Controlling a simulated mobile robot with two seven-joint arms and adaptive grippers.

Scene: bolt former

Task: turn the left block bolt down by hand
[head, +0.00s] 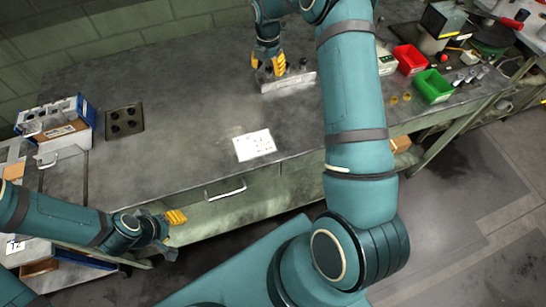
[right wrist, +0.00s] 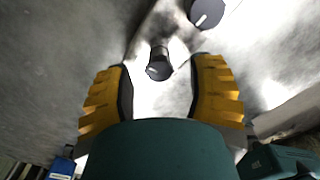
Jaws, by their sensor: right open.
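The metal block (head: 290,84) lies on the grey bench at the back, below my right gripper. My right gripper (head: 268,66) points down at the block's left end, with its yellow fingers apart. In the right wrist view a dark bolt head (right wrist: 158,68) stands between the open fingers (right wrist: 162,95), a little ahead of them and apart from both. A second dark bolt head (right wrist: 207,12) shows at the top right, outside the fingers. My left gripper (head: 173,234) hangs in front of the bench at the lower left, with its fingers apart and empty.
A white sheet (head: 255,145) lies mid-bench, and a dark plate with holes (head: 124,122) lies to its left. A blue-and-white box (head: 60,120) stands far left. Red (head: 409,60) and green (head: 433,86) bins stand right. The left bench centre is clear.

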